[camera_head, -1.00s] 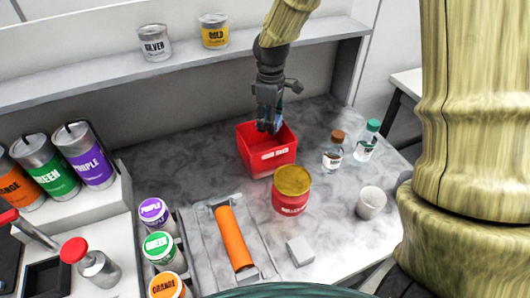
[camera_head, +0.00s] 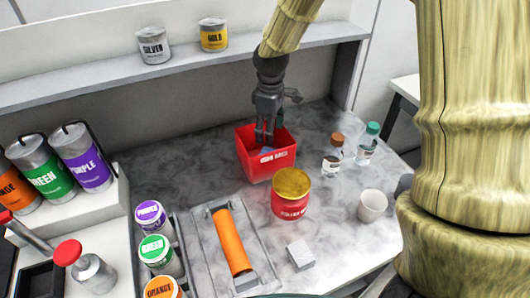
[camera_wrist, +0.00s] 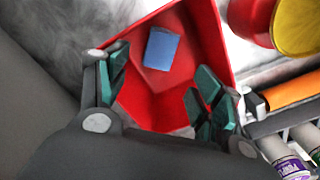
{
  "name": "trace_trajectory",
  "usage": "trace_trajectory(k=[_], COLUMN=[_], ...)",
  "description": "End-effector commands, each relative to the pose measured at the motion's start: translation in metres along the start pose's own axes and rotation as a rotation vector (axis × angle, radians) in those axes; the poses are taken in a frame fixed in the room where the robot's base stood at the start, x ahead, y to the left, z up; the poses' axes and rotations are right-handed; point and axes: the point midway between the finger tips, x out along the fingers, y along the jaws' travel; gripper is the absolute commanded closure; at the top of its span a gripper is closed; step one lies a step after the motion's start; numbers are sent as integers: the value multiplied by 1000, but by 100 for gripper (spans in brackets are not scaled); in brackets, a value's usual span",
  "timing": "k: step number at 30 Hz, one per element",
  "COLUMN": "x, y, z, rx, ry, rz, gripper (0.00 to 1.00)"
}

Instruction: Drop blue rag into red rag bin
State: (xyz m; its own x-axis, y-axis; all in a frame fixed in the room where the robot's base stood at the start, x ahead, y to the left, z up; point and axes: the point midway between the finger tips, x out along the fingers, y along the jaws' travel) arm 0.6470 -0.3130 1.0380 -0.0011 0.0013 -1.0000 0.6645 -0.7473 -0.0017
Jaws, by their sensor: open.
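The red rag bin (camera_head: 267,166) stands on the grey marbled counter, left of its middle right part. It also fills the middle of the wrist view (camera_wrist: 205,35). The blue rag (camera_wrist: 162,48) lies inside the bin, flat against its inner surface and apart from my fingers. In the head view only a small bluish patch of the rag (camera_head: 265,151) shows inside the bin. My gripper (camera_head: 265,137) is above the bin's opening, pointing down. In the wrist view its teal-padded fingers (camera_wrist: 160,88) are spread wide with nothing between them.
A red can with a yellow lid (camera_head: 291,193) stands in front of the bin. Two bottles (camera_head: 333,155) and a white cup (camera_head: 372,205) stand to the right. An orange roller (camera_head: 230,242) and labelled jars are front left. A shelf (camera_head: 185,65) with two cans runs behind.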

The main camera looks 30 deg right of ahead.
Motion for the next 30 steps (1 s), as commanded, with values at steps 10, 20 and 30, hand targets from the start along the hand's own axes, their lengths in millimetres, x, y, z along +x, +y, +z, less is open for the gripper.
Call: trace_trajectory(k=[10,20,30], x=[-33,-92,-118], y=[1,1,0], z=[-1,-1,0], rx=[0,0,0], ry=[3,2,-1], rz=[2,1,-1], gripper=[33,33,33])
